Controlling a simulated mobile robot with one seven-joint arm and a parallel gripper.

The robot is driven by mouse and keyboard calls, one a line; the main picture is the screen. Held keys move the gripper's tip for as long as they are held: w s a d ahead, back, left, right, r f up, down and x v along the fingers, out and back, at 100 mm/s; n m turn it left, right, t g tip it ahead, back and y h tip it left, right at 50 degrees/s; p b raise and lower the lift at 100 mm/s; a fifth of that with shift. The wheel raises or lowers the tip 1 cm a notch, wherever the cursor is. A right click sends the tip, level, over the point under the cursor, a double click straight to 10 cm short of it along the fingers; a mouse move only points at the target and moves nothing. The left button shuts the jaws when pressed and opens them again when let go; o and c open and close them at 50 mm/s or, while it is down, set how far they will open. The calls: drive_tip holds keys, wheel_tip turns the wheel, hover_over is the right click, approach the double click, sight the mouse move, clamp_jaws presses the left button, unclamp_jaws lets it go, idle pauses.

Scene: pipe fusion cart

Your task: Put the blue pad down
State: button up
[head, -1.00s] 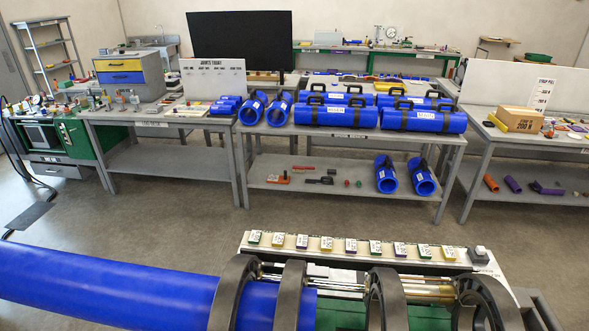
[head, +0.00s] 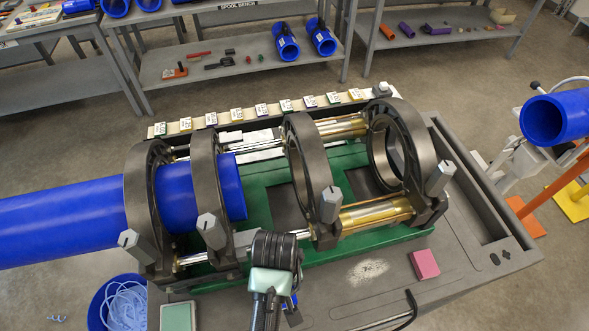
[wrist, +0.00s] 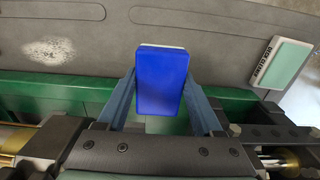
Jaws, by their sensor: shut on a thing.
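The blue pad (wrist: 161,80) is a flat rectangular block between the two fingers of my gripper (wrist: 160,92) in the wrist view. My gripper is shut on it, with a finger against each side. In the head view my gripper (head: 283,300) is at the front edge of the green machine bed, above the grey cart top (head: 345,290). Only a small blue piece of the pad shows there, the rest hidden by my arm. Whether the pad touches the cart top cannot be told.
A pink block (head: 425,264) lies on the cart top to the right, near a pale worn patch (head: 367,270). A green pad (head: 179,316) lies at the front left. Dark clamp rings (head: 310,165) stand behind, two around a blue pipe (head: 60,220). Bare cart top lies between.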

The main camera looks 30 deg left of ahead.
wheel_tip(320, 180, down, 9)
drive_tip(key=shift+f, duration=0.1)
idle(0.4)
drive_tip(key=shift+f, duration=0.2)
drive_tip(key=o, duration=1.2)
drive_tip(key=shift+r, duration=0.15)
wheel_tip(320, 180, up, 12)
drive_tip(key=shift+r, duration=0.1)
drive_tip(key=shift+d, duration=0.1)
